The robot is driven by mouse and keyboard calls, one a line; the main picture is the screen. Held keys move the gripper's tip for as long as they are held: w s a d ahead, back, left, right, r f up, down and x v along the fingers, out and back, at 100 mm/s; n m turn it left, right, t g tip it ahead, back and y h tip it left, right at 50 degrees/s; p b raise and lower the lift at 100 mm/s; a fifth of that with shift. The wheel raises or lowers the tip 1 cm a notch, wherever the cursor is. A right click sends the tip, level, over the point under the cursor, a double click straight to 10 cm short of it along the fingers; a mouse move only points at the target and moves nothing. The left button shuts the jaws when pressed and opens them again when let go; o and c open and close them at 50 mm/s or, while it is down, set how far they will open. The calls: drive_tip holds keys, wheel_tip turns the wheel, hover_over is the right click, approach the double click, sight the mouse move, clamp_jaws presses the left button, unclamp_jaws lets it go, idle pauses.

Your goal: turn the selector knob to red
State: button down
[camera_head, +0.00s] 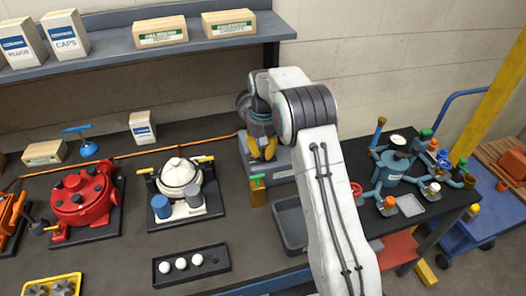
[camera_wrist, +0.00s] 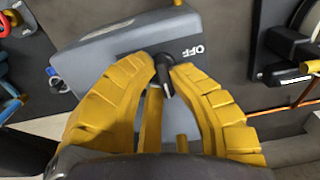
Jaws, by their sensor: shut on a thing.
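A grey box (camera_wrist: 110,62) with a white OFF label (camera_wrist: 193,50) fills the upper middle of the wrist view. A small dark selector knob (camera_wrist: 163,68) stands on its face, left of the label. My gripper (camera_wrist: 166,72) has its two yellow fingers closed on the knob from both sides. Only part of the knob shows between the fingertips. No red mark is visible on the box face; the fingers cover part of it. In the head view the grey box (camera_head: 280,172) sits on the bench under my gripper (camera_head: 264,150), and the knob is hidden there.
A grey tray (camera_head: 290,226) lies in front of the box, beside my arm. A white motor (camera_head: 180,176) and a red motor (camera_head: 82,197) are to the left. A teal valve unit (camera_head: 394,170) stands right.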

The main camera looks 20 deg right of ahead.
drive_tip(key=shift+f, duration=0.1)
drive_tip(key=c, duration=1.1)
unclamp_jaws()
drive_tip(key=shift+c, duration=0.2)
drive_tip(key=shift+r, duration=0.2)
wheel_tip(320, 180, up, 10)
drive_tip(key=shift+f, duration=0.2)
drive_tip(key=shift+r, duration=1.05)
